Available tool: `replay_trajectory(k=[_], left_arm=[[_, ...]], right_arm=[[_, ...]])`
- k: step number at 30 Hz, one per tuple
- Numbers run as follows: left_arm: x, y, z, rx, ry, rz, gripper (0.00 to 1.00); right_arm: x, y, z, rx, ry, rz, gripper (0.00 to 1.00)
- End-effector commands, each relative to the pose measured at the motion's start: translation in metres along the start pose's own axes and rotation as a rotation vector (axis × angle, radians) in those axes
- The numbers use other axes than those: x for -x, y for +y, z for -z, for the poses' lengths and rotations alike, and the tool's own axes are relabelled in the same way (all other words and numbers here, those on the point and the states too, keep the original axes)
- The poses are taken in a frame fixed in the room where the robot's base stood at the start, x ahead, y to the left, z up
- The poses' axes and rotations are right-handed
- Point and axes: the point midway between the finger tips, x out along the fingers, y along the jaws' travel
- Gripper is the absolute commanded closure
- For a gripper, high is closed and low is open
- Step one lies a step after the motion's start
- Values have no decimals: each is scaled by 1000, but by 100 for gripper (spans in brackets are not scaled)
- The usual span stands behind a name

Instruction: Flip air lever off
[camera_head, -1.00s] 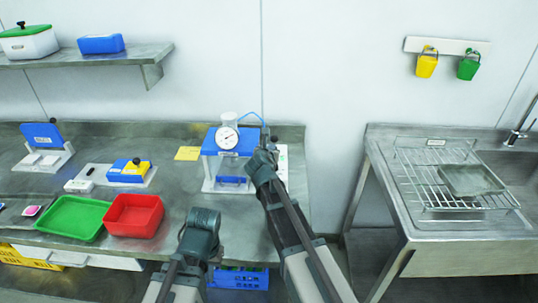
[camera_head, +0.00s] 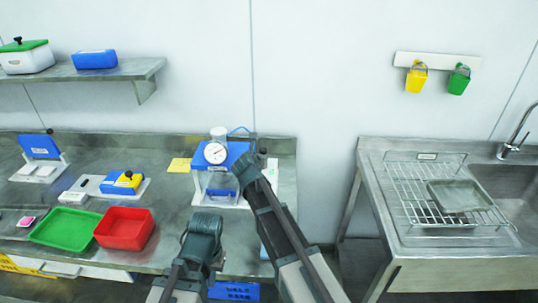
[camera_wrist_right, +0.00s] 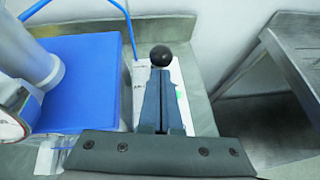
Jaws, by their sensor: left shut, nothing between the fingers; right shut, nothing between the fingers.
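The dosing device has a blue top (camera_head: 230,150), a round pressure gauge (camera_head: 215,153) and a blue air hose (camera_head: 240,129); it stands at the bench's right end. The air lever's black ball knob (camera_wrist_right: 161,55) shows in the right wrist view, just beyond the fingertips of my right gripper (camera_wrist_right: 163,85). That gripper is shut and empty; contact with the knob cannot be told. In the head view my right gripper (camera_head: 247,165) is at the device's right side and hides part of it. My left gripper (camera_head: 204,222) is shut and empty in front of the device.
A red tray (camera_head: 124,229) and a green tray (camera_head: 67,229) are on the bench at left. A yellow card (camera_head: 180,165) lies left of the device. A sink unit (camera_head: 440,250) with a wire rack stands at right, across a gap. The wall is behind.

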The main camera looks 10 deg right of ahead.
Motion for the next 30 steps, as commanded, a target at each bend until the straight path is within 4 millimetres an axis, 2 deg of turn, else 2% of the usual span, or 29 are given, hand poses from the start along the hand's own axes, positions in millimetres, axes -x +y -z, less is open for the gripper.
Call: replay_trajectory(k=[1,10,18,30], left_arm=[[12,-1,-1,0,0,0,100],[48,-5,-3,0,0,0,100],[93,-9,-6,-2,0,0,100],[94,-9,-6,-2,0,0,100]], right_arm=[[2,7,-8,2,20,3,100],[-3,13,-24,18,159,22,100],[-20,19,-49,42,364,44,100],[-52,23,-64,46,390,45,100]])
